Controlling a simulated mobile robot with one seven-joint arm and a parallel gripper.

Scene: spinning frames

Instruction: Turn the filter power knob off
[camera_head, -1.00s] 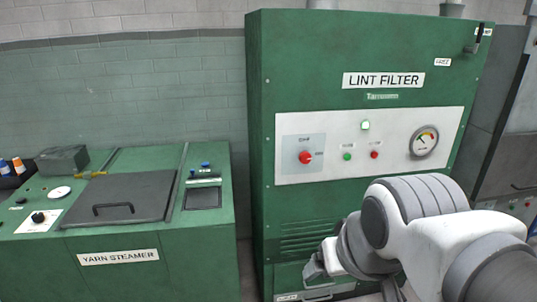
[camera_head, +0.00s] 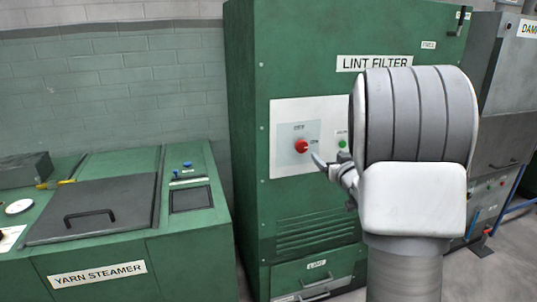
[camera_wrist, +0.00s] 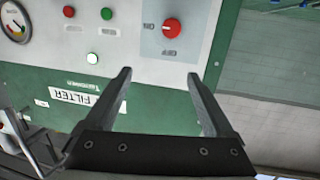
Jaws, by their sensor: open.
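The red power knob (camera_head: 301,146) sits on the white panel of the green lint filter cabinet (camera_head: 250,190). In the wrist view the knob (camera_wrist: 172,26) shows on a grey plate, upside down, beyond the fingertips and between their lines, nearer the right finger. My gripper (camera_wrist: 158,75) is open and empty, apart from the knob. In the head view my gripper (camera_head: 322,165) is just right of and below the knob, with the arm hiding the right part of the panel.
A green button (camera_head: 342,144) is right of the knob.

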